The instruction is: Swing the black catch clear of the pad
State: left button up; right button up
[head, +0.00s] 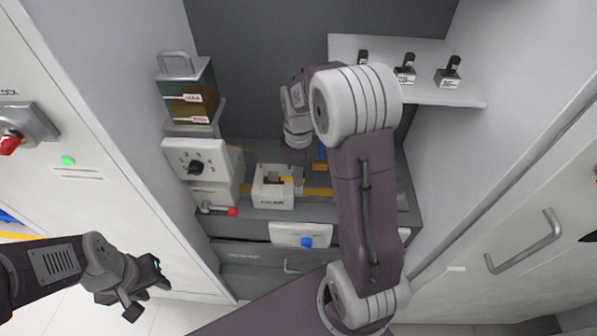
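A small white station (273,198) stands on the grey bench inside the bay. A small dark part (273,181) sits on its top; it may be the black catch, but it is too small to be sure. I cannot make out the pad. My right gripper (298,160) points down just behind and right of this station; its fingers are mostly hidden and blurred against the bench, so their opening does not show. My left gripper (150,296) hangs at the lower left, outside the bay, with its fingers apart and empty.
A white dial box (205,165) stands left of the station, with a handled canister (188,95) behind. A shelf (430,95) at upper right holds several black-handled pieces. A white panel with a blue knob (306,242) is in front. Cabinet walls close both sides.

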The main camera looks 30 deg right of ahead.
jog(key=shift+w+d+f, duration=0.1)
jog(key=shift+w+d, duration=0.05)
grip_shut()
jog(key=m+p, duration=0.2)
jog(key=m, duration=0.1)
jog(key=shift+r, duration=0.2)
jog(key=m+p, duration=0.1)
jog(key=m, duration=0.2)
jog(key=shift+m+p, duration=0.3)
jog(key=shift+p, duration=0.05)
jog(key=m+p, duration=0.2)
jog(key=m, duration=0.4)
jog(key=shift+p, duration=0.3)
jog(key=m+p, duration=0.1)
jog(key=m, duration=0.4)
jog(key=shift+w, duration=0.1)
jog(key=shift+m, duration=0.4)
